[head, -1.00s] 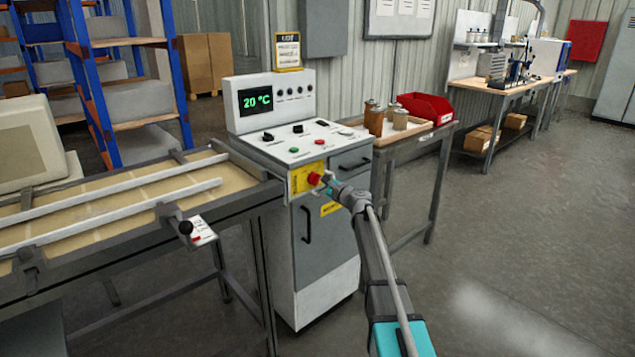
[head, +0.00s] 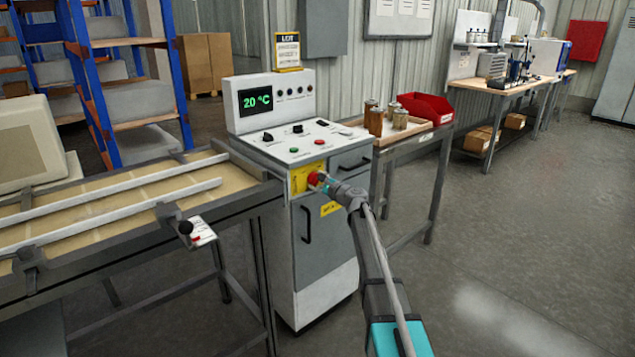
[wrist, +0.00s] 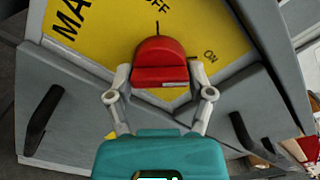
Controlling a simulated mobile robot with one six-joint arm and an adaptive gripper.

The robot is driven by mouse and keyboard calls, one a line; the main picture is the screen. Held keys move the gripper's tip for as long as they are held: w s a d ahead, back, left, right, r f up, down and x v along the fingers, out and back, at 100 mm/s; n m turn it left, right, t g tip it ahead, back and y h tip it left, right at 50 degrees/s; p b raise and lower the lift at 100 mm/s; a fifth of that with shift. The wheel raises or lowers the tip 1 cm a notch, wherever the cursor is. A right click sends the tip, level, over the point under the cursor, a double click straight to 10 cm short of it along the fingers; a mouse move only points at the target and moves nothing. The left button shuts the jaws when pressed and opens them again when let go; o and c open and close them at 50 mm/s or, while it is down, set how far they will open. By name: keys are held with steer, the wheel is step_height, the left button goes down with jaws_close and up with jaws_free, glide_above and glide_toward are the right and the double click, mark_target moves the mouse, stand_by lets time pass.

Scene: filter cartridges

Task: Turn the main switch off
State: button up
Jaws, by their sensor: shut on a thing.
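The main switch is a red knob on a yellow plate on the front of the white and grey control cabinet. In the head view the red knob (head: 314,179) is partly hidden by my gripper (head: 322,183). In the wrist view the red knob (wrist: 160,62) sits between the fingers of my gripper (wrist: 160,88), which is shut on it. The yellow plate (wrist: 205,25) carries the marks OFF and ON. A black line by OFF stands just above the knob's top; ON is to the right.
The cabinet (head: 325,250) has a 20 °C display (head: 255,100) and top buttons. A conveyor (head: 110,225) adjoins it on the left. A side table (head: 440,135) with jars and a red bin (head: 425,107) stands right. Open floor (head: 510,240) lies to the right.

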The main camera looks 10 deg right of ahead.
steer(key=shift+n, duration=0.3)
steer(key=n, duration=0.4)
steer(key=shift+r, duration=0.1)
steer(key=n, duration=0.4)
steer(key=shift+n, duration=0.4)
steer(key=n, duration=0.4)
steer(key=shift+r+n, duration=0.15)
steer(key=shift+n, duration=2.15)
steer(key=o, duration=1.1)
